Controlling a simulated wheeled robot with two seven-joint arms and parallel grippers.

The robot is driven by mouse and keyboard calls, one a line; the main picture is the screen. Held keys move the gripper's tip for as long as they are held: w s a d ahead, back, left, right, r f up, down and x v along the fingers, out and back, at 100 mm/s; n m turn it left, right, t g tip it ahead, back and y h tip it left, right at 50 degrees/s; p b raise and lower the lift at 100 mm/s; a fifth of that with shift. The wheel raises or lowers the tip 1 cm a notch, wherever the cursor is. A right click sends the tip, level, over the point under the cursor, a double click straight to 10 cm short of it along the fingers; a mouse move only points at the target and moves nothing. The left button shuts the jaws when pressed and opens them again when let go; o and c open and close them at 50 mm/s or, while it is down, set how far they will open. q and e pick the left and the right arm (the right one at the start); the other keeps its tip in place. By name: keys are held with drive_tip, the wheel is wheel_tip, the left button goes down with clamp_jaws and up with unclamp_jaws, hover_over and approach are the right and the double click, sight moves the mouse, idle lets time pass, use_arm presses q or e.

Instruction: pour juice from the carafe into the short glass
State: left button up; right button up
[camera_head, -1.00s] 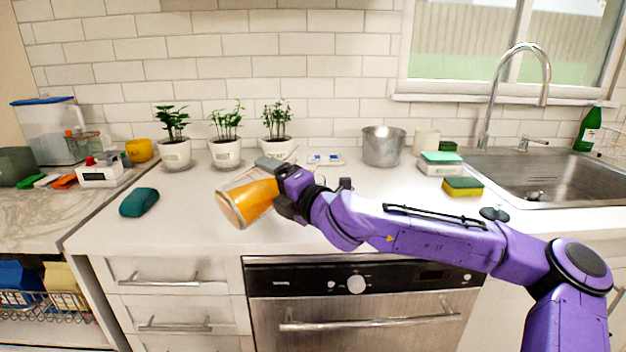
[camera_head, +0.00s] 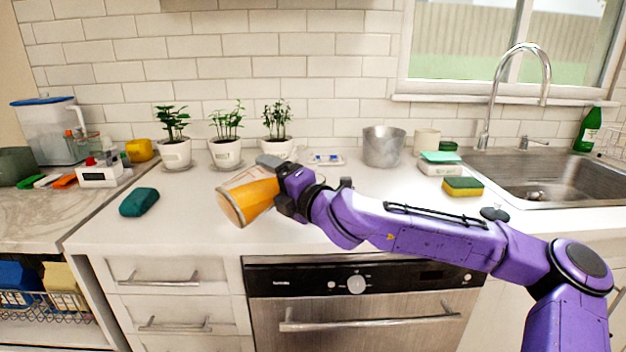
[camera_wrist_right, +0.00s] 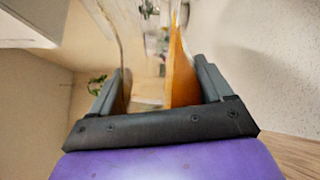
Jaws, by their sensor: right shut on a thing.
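My right gripper (camera_head: 282,184) is shut on the carafe. In the right wrist view, the carafe (camera_wrist_right: 146,75) stands between the two fingers of the right gripper (camera_wrist_right: 160,92), with orange juice (camera_wrist_right: 182,72) along one side. I cannot make out the short glass in either view; it may be hidden behind the carafe or the gripper. My left gripper is not in view.
Potted plants (camera_head: 226,150) stand along the back wall. A metal pot (camera_head: 384,147) is at the back right, beside the sink (camera_head: 540,185). A teal sponge-like object (camera_head: 139,202) lies at the left. The front middle counter is clear.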

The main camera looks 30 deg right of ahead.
drive_tip(key=shift+r, duration=0.25)
idle(0.6)
